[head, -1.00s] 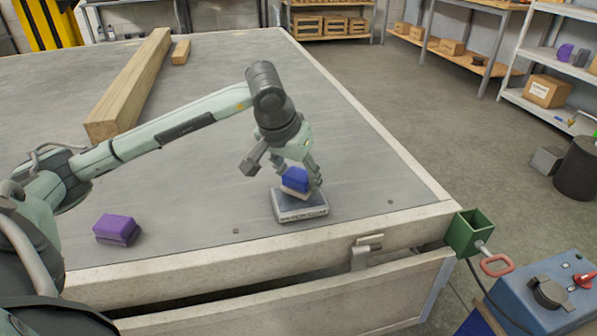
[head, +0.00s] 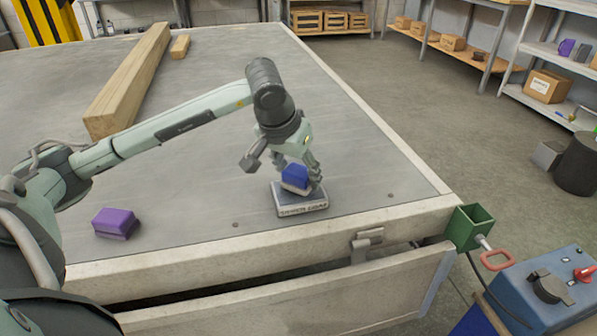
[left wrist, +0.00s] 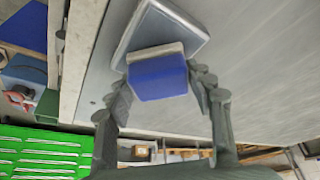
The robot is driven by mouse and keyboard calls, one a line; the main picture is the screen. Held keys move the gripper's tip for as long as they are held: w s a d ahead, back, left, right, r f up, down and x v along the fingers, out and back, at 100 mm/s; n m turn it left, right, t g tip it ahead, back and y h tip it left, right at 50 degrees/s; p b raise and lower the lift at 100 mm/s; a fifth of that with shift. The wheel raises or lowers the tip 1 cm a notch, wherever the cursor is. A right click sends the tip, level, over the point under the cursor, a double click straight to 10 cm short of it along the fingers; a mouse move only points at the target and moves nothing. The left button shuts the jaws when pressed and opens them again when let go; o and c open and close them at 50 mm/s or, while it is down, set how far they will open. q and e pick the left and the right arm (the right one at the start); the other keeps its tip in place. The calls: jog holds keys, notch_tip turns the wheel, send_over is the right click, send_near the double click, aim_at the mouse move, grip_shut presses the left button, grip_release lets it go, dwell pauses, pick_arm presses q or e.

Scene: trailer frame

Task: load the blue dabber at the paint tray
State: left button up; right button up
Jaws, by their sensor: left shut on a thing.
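The blue dabber (head: 295,176) has a blue body and a pale pad underneath. My left gripper (head: 297,181) is shut on it, with a finger on each side. The dabber sits low over the grey paint tray (head: 303,209), which has lettering on its front, near the front edge of the trailer bed. I cannot tell if the pad touches the tray. In the left wrist view the dabber (left wrist: 158,76) is between the fingers (left wrist: 160,86), with the tray (left wrist: 192,36) behind it. My right gripper is not in view.
A purple block (head: 116,223) lies on the bed (head: 215,150) at the left. A long timber beam (head: 128,82) and a small wood block (head: 180,46) lie further back. A latch (head: 367,240) and a green bracket (head: 469,228) are at the front edge. The bed behind the tray is clear.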

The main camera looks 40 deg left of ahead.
aim_at(302, 167)
pick_arm(q)
jog(key=shift+s+f+b, duration=0.1)
jog(key=shift+f+b, duration=0.55)
jog(key=shift+b, duration=0.1)
dwell(1.8)
jog(key=shift+r+p, duration=1.45)
jog(key=shift+r, duration=1)
jog(key=shift+r+p, duration=0.45)
jog(key=shift+r, duration=0.75)
